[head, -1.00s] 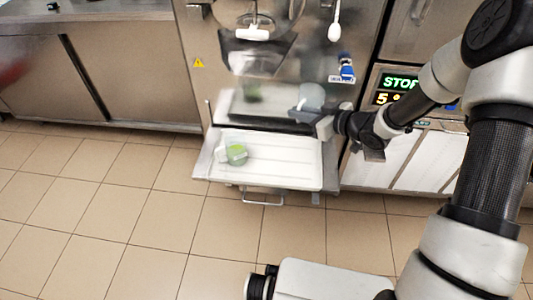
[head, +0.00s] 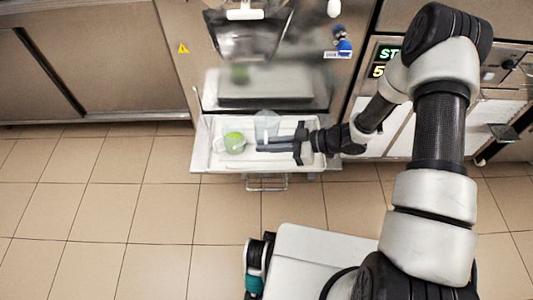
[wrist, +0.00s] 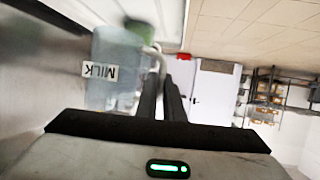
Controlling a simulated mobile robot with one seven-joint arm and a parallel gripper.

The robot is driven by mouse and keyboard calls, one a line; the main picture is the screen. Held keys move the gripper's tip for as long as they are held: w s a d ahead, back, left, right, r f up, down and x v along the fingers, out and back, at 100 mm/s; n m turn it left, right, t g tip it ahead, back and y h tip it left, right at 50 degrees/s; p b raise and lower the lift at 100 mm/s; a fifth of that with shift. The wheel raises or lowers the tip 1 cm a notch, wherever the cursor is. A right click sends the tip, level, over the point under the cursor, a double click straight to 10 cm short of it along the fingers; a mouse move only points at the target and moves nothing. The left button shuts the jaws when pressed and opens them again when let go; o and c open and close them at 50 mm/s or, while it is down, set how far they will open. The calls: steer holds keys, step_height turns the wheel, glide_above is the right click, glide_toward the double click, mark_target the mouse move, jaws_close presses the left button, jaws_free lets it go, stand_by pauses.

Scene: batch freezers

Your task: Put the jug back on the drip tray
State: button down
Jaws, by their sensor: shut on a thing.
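A clear, see-through jug (head: 267,122) is at the fingertips of my gripper (head: 268,145), over the middle of the white drip tray (head: 225,166). In the wrist view the jug (wrist: 112,72) carries a MILK label and stands beside my fingers (wrist: 164,92). My gripper is shut on the jug, seemingly at its handle. I cannot tell whether the jug's base touches the tray. The fingers reach in from the right.
A clear tub with green contents (head: 234,142) sits on the tray's left part, close to the jug. The steel machine front (head: 265,90) rises behind the tray. The tray's far right is under my wrist.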

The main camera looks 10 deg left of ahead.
steer(key=shift+f+b, duration=0.6)
steer(key=shift+f, duration=2.15)
steer(key=shift+f, duration=0.25)
steer(key=c, duration=1.9)
jaws_free()
steer(key=shift+r, duration=0.1)
